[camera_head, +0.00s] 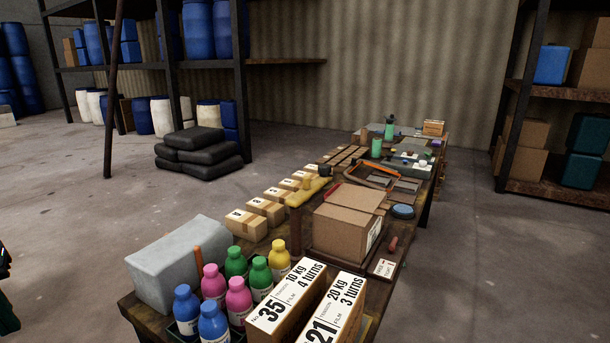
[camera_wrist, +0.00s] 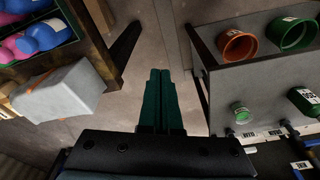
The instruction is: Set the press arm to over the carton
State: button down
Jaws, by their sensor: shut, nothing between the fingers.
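The press arm (camera_head: 309,191) looks like a yellow bar on top of a brown post (camera_head: 295,232), beside the left side of the cardboard carton (camera_head: 345,222). It points away towards the back, alongside the carton rather than across its top. A dark knob (camera_head: 325,170) shows near its far end.
Bottles (camera_head: 238,296), labelled boxes (camera_head: 288,310) and a grey block (camera_head: 180,262) crowd the table's near end. Small numbered cartons (camera_head: 266,211) line its left edge. In the wrist view a grey bench (camera_wrist: 262,90) with cups stands right. Floor lies between bench and table.

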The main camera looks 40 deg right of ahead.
jog(key=shift+w+d, duration=0.25)
jog(key=shift+d, duration=0.1)
